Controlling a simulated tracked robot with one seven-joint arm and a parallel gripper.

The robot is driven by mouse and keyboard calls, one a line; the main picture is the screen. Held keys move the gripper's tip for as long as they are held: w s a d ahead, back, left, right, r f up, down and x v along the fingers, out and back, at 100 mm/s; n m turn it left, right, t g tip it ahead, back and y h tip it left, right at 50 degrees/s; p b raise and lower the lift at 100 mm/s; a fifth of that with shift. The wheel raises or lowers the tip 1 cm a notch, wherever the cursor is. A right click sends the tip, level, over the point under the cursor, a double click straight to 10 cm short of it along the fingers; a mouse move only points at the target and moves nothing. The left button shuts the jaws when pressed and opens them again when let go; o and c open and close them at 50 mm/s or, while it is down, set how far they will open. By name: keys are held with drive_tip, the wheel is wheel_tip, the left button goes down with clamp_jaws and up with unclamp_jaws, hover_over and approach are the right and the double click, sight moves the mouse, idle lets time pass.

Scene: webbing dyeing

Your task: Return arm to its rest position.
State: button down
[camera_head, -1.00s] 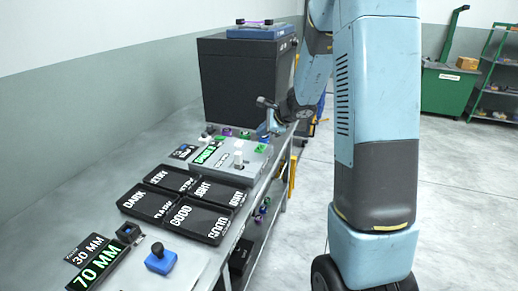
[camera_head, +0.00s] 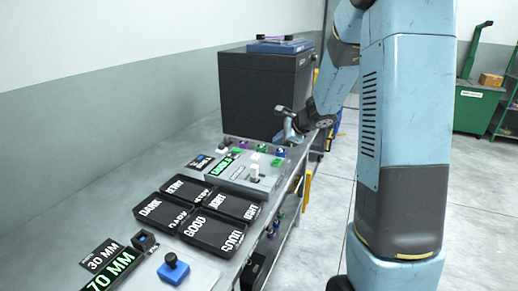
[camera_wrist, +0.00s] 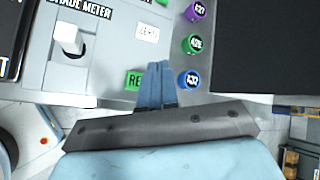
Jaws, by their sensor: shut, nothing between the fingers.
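My blue arm stands at the right of the head view and bends toward the workbench (camera_head: 150,225). My gripper (camera_wrist: 160,68) shows in the wrist view with its two blue fingers together and nothing between them. In the head view my gripper (camera_head: 291,132) hangs over the far right end of the grey shade meter (camera_head: 262,183), apart from the black cabinet. In the wrist view the fingers lie over the edge of the meter (camera_wrist: 100,70), between a green label block (camera_wrist: 134,80) and numbered spools. Whether they touch anything cannot be told.
A black cabinet (camera_head: 262,95) stands at the back of the bench. Purple (camera_wrist: 195,12), green (camera_wrist: 192,44) and blue (camera_wrist: 189,79) spools sit close to my fingers.

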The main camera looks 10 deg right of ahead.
drive_tip(key=s+a+r+n+g, duration=0.1)
drive_tip(key=s+a+r+n, duration=0.2)
drive_tip(key=s+r+n, duration=0.4)
drive_tip(key=s+a+r+n+g, duration=0.1)
drive_tip(key=s+a+r+n, duration=0.3)
drive_tip(key=s, duration=0.5)
drive_tip(key=s+d+r+n+h, duration=0.2)
drive_tip(key=s+d+n, duration=0.1)
drive_tip(key=s, duration=0.7)
drive_tip(key=s+d+r+n+h, duration=0.3)
drive_tip(key=s+n, duration=0.2)
drive_tip(key=s, duration=0.4)
drive_tip(key=shift+s+n, duration=0.3)
drive_tip(key=shift+s, duration=0.1)
drive_tip(key=shift+d, duration=0.1)
